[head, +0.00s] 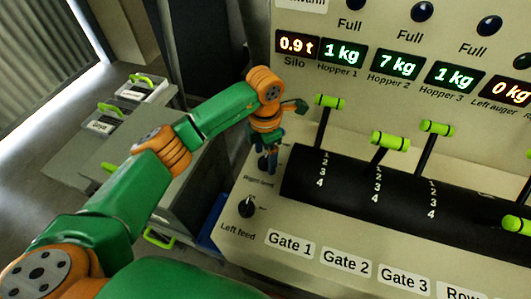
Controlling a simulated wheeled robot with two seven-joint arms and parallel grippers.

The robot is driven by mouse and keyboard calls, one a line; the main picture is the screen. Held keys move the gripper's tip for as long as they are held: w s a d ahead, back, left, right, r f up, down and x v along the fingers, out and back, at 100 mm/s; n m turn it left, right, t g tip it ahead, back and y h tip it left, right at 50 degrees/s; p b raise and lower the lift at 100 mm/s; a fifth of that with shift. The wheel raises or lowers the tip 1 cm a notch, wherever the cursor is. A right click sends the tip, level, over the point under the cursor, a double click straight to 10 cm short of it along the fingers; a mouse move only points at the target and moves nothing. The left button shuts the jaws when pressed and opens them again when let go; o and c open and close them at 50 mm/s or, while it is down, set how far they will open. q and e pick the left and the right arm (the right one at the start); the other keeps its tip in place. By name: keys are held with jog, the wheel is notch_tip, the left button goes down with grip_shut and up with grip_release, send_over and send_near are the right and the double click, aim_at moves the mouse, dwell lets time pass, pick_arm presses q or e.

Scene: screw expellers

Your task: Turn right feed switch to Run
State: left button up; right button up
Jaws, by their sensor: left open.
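My left gripper (266,163) reaches in from the left and points down at the left end of the control panel (230,240). It is open, with its dark fingers just above a small label (259,181) that seems to read "Right feed". The right feed switch is hidden behind the fingers, so I cannot tell its setting or whether they touch it. The left feed switch (246,207), a black knob, stands below, above its "Left feed" label (238,228). My right gripper is not in view.
Green-handled gate levers (328,101) rise from a black drum (300,172) right of my gripper. Lit displays (342,53) line the upright panel behind. Grey cabinets with green handles (140,78) stand to the left, below my arm.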

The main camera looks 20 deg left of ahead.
pick_arm(q)
jog(key=shift+f, duration=0.55)
grip_shut()
jog(key=shift+f+m+b, duration=0.2)
jog(key=shift+m+b, duration=0.9)
jog(key=shift+b, duration=0.15)
jog(key=m+b, duration=0.2)
jog(key=m, duration=0.1)
jog(key=shift+m+b, duration=0.3)
jog(key=shift+b, duration=0.1)
jog(key=m+b, duration=0.1)
jog(key=m, duration=0.2)
jog(key=shift+r+b, duration=0.15)
jog(key=shift+b, duration=0.2)
jog(key=shift+m+b, duration=0.35)
jog(key=shift+m, duration=1.35)
